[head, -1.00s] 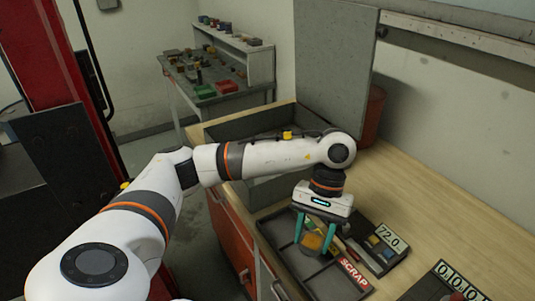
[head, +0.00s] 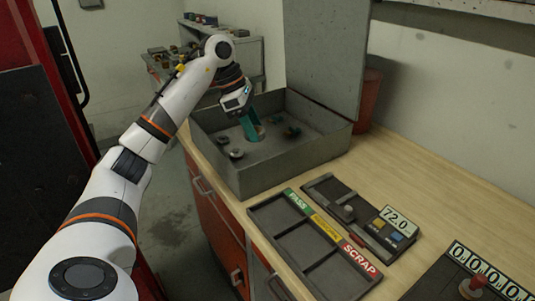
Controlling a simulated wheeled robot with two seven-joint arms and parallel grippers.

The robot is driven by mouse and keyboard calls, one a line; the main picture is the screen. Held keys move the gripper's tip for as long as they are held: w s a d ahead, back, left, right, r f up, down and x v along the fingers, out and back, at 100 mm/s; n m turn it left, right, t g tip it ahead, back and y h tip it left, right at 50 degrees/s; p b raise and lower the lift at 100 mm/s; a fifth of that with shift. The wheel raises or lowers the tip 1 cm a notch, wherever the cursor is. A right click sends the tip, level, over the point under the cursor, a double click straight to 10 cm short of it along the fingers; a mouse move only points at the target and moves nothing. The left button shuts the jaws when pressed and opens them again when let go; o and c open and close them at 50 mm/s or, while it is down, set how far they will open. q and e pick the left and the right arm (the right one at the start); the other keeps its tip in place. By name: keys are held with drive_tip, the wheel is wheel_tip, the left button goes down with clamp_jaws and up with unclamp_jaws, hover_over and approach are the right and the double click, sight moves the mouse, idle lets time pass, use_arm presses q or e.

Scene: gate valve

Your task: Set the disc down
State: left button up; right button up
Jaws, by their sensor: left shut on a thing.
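My left gripper (head: 253,128) is over the left part of a grey open box (head: 299,163), with its teal fingers reaching below the box's rim. It is shut on a small brownish disc (head: 260,131), which shows only partly beside the fingers. I cannot tell whether the disc touches the box floor. My right gripper is not in view.
A tray (head: 303,246) labelled PASS and SCRAP stands in front. Beside it is a gauge reading 72.0 (head: 396,220).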

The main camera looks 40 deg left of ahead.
use_arm(q)
wheel_tip(320, 180, down, 11)
idle(0.5)
drive_tip(key=shift+f, duration=0.1)
drive_tip(key=o, duration=1.2)
drive_tip(key=shift+b+v, duration=0.3)
drive_tip(key=shift+v, duration=3.55)
